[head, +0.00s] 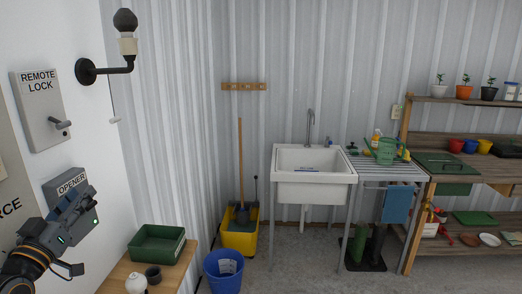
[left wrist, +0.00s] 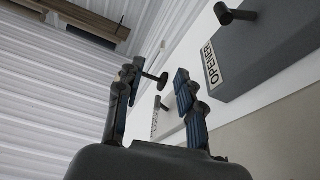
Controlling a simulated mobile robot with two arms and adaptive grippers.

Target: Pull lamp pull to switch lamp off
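The wall lamp (head: 130,47) is on the white wall at the upper left of the head view, with a black arm and a dark bulb. A thin cord with a small pale knob, seemingly the lamp pull (head: 115,120), hangs below it. My left gripper (head: 82,212) is lower left, below the lamp pull and apart from it, near the OPENER box. In the left wrist view its two fingers (left wrist: 156,77) are spread with nothing held. The lamp's round wall mount (left wrist: 162,79) shows beyond them; I cannot make out the pull there. My right gripper is not in view.
The OPENER box (head: 68,185) and REMOTE LOCK box (head: 40,108) with its lever stick out from the wall near my left arm. A wooden bench (head: 174,273) with a green tray (head: 157,245) stands below. A sink (head: 313,173) is farther back.

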